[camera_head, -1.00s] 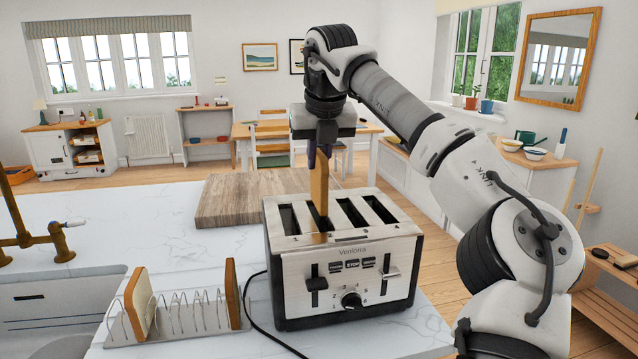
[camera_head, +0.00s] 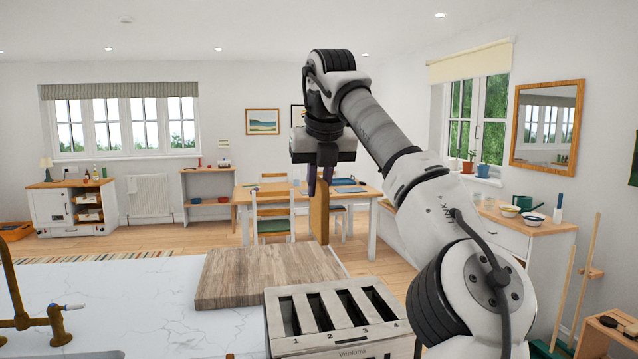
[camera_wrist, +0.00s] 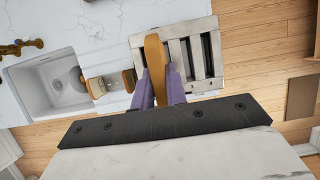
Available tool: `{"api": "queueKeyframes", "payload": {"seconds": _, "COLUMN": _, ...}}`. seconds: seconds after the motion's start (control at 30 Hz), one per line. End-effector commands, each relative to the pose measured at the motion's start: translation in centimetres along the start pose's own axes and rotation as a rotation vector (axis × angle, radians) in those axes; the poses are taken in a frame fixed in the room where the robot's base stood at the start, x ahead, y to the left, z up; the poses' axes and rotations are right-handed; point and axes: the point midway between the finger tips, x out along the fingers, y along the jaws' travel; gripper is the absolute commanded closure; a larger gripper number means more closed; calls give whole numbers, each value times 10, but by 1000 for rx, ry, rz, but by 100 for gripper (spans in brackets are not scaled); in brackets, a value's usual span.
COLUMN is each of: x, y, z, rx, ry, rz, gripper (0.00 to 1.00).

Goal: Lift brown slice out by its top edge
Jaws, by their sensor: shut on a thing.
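The brown slice (camera_head: 318,213) hangs upright from my gripper (camera_head: 320,172), whose purple fingers are shut on its top edge. Its lower end appears clear above the toaster (camera_head: 345,312). In the wrist view the slice (camera_wrist: 155,65) shows edge-on between the purple fingers (camera_wrist: 159,84), with the toaster (camera_wrist: 212,55) below it. The toaster is a metal one with several long dark slots, numbered at their near ends. In the head view its slots look empty; its front is mostly cut off by the bottom edge.
A wooden board (camera_head: 262,274) lies on the marble counter (camera_head: 120,300) behind the toaster. A brass tap (camera_head: 40,320) stands at the left. In the wrist view a rack with bread (camera_wrist: 108,84) sits between the sink (camera_wrist: 55,85) and the toaster.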

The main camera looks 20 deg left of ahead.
Motion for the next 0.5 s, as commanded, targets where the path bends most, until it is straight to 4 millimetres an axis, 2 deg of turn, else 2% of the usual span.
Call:
{"api": "queueKeyframes", "payload": {"seconds": 0.03, "x": -7, "y": 0, "z": 3, "rx": 0, "ry": 0, "rz": 0, "gripper": 100}}
{"api": "queueKeyframes", "payload": {"seconds": 0.5, "x": -38, "y": 0, "z": 16, "rx": 1, "ry": -2, "rz": 1, "gripper": 100}}
